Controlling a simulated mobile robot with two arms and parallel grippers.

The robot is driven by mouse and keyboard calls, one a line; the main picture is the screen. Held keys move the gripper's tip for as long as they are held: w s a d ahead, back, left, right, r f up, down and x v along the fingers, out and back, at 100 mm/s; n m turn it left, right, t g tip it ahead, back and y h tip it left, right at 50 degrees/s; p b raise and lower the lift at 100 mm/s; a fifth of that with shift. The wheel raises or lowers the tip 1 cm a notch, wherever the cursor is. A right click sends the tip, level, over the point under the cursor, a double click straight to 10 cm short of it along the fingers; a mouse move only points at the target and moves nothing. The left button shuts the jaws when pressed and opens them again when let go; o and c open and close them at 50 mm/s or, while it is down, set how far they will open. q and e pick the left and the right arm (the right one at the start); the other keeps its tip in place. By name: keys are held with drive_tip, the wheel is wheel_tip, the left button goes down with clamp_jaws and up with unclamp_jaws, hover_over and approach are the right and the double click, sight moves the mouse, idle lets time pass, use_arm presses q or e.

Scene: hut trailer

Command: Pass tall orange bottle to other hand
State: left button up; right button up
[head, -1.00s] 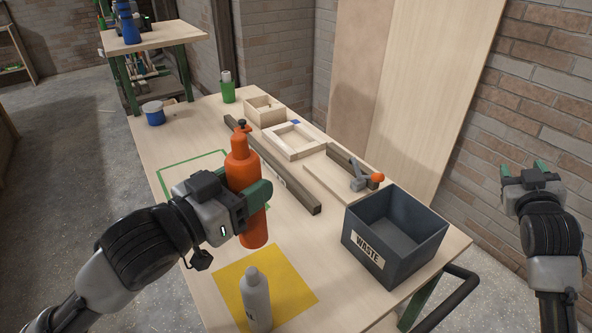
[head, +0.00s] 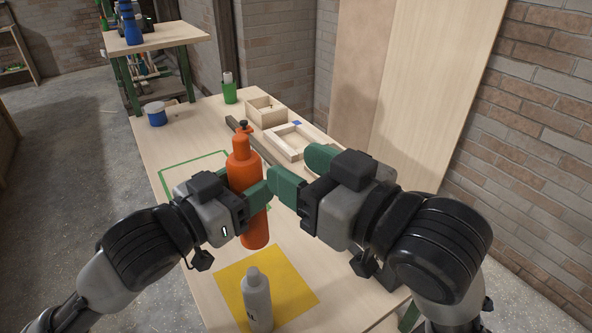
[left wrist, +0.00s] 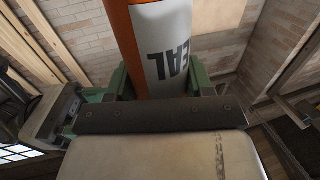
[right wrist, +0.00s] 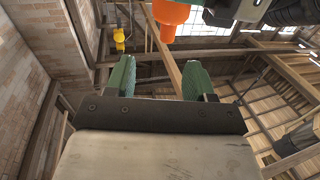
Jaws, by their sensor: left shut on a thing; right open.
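The tall orange bottle (head: 244,180) is held upright above the workbench in the head view. My left gripper (head: 254,195) is shut around its body; the left wrist view shows the bottle (left wrist: 127,40) with its white label between the green fingers. My right gripper (head: 299,172) is open just right of the bottle, its green fingers pointing toward it. In the right wrist view the open fingers (right wrist: 157,80) have nothing between them, and part of the orange bottle (right wrist: 170,14) shows beyond them at the top.
A grey bottle (head: 257,298) stands on a yellow square (head: 290,287) at the bench front. A green outlined square (head: 180,168), a wooden box (head: 266,112), a frame (head: 290,142), a green bottle (head: 229,92) and a blue-sided tub (head: 155,116) are farther back.

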sight(245, 147)
drive_tip(key=x, duration=0.8)
drive_tip(key=s+x, duration=0.1)
drive_tip(key=x, duration=0.3)
drive_tip(key=shift+a, duration=0.4)
use_arm(q)
drive_tip(key=shift+d, duration=0.1)
use_arm(e)
drive_tip(key=shift+c, duration=0.2)
use_arm(q)
drive_tip(key=shift+s, duration=0.1)
use_arm(e)
clamp_jaws()
use_arm(q)
drive_tip(key=o, duration=1.2)
drive_tip(key=shift+f, duration=0.1)
use_arm(e)
drive_tip(key=shift+r, duration=0.1)
